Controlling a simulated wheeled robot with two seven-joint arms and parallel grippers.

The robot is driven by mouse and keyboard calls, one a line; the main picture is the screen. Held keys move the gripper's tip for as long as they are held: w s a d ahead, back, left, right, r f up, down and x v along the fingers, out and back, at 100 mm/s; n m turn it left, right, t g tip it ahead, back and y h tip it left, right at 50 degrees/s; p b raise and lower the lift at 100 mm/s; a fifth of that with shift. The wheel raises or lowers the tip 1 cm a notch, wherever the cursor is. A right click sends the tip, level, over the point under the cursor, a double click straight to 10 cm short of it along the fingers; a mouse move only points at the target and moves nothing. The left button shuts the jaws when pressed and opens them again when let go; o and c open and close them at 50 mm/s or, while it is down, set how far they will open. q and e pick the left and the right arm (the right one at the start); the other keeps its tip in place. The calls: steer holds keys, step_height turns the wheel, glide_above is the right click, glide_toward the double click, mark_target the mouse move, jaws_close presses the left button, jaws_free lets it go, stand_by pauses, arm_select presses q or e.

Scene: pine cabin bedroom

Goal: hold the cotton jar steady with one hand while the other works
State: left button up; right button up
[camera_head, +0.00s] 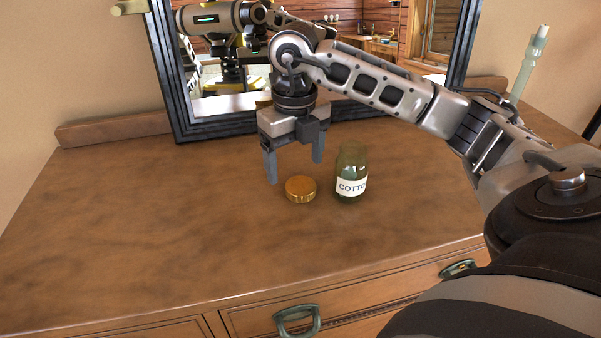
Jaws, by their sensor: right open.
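The cotton jar (351,174) is a dark green glass jar with a white label that reads "COTTO", the rest turned out of sight. It stands upright on the wooden dresser top. A round golden lid (300,189) lies on the dresser just left of the jar, apart from it. My right gripper (295,172) points down with its fingers spread, above and slightly behind the lid and left of the jar. It is open and holds nothing. My left gripper is not in view.
A black-framed mirror (185,122) stands at the back of the dresser (150,230), close behind my right arm, and reflects the room. A pale candle-like stick (530,62) rises at the right. The dresser top is clear at the left and front. Drawer handles (297,319) show below its front edge.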

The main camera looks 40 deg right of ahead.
mark_target(297, 182)
step_height(297, 182, down, 4)
steer(key=shift+d, duration=0.15)
steer(key=shift+c, duration=0.4)
steer(key=c, duration=1)
